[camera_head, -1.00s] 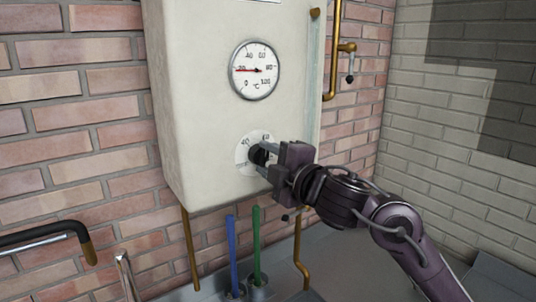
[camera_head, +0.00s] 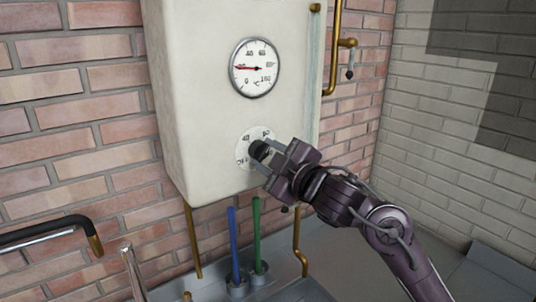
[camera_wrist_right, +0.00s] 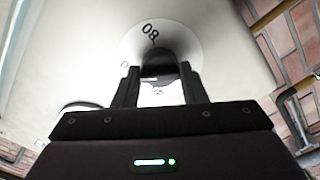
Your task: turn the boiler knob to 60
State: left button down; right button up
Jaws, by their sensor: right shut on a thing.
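The boiler (camera_head: 205,100) is a cream box on the brick wall. Its black knob (camera_head: 259,149) sits on a round white dial plate (camera_head: 243,157) low on the front; the knob also shows in the wrist view (camera_wrist_right: 170,70). My right gripper (camera_head: 264,156) is shut on the knob, with one finger on each side of it in the wrist view (camera_wrist_right: 157,86). A number that looks like an upside-down 80 shows above the knob there. The fingers and the tilt hide much of the dial, so I cannot read the knob's setting. My left gripper is out of view.
A round gauge (camera_head: 255,68) above the knob has a red needle pointing left, near 20. A brass pipe (camera_head: 334,50) with a valve runs at the right. A black-and-brass spout (camera_head: 50,232) is at lower left.

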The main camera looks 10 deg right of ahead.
jog(key=shift+f, duration=0.1)
jog(key=o, duration=1)
jog(key=shift+s, duration=0.1)
jog(key=shift+s+d, duration=0.2)
jog(key=shift+s, duration=0.15)
jog(key=b+v, duration=0.1)
jog(key=v, duration=0.5)
jog(key=shift+s+d+b, duration=0.15)
jog(key=shift+s+b, duration=0.2)
jog(key=shift+b, duration=0.05)
